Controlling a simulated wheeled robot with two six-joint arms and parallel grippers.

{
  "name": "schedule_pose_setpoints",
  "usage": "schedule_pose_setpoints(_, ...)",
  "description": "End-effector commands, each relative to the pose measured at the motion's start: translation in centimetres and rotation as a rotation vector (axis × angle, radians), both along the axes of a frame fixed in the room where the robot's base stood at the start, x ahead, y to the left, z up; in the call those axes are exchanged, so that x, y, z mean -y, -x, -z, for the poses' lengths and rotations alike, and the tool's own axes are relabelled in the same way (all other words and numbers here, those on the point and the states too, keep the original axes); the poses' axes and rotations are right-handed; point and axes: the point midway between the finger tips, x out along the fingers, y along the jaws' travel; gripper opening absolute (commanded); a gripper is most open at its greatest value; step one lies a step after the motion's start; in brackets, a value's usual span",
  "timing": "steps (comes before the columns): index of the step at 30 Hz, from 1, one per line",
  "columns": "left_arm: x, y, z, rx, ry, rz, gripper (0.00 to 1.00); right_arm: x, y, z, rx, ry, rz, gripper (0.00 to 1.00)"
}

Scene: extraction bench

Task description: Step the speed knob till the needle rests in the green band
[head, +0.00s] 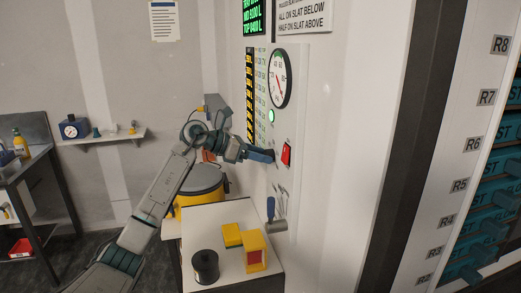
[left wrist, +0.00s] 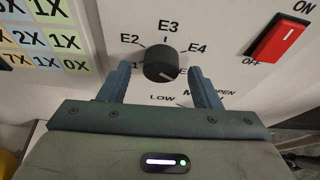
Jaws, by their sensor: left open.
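The speed knob (left wrist: 162,63) is a round black knob on the white panel, with labels such as E2, E3 and E4 around it. A light mark on it points to the lower right. My left gripper (left wrist: 160,75) is open, with one finger on each side of the knob; I cannot tell whether they touch it. In the head view the left gripper (head: 268,156) is at the panel and hides the knob. The round gauge (head: 280,78) is above it, seen at a slant. Its needle looks reddish and points downward; the green band is too small to place surely.
A red switch (head: 286,153) sits just right of the gripper; it also shows in the left wrist view (left wrist: 281,39). Below are a bench with a black spool (head: 205,266) and yellow blocks (head: 255,250), and a blue-handled tool (head: 271,208) on the panel.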

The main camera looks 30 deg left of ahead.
Motion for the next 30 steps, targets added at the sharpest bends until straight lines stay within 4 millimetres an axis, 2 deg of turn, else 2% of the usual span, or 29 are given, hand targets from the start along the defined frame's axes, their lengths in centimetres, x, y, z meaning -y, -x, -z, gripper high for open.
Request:
schedule_pose_setpoints(11, 0.36, -0.38, 0.28, 0.0, 0.0, 0.0, 0.57, -0.1, -0.02, -0.22, 0.0, -0.001, 0.0, 0.0)
schedule_pose_setpoints(18, 0.35, -0.37, 0.26, 0.0, 0.0, 0.0, 0.13, -0.1, -0.02, -0.22, 0.0, -0.001, 0.0, 0.0)
schedule_pose_setpoints(30, 0.29, -0.42, 0.14, -0.047, 0.057, 0.0, 0.13, -0.08, -0.01, -0.5, 0.0, -0.001, 0.001, 0.0)
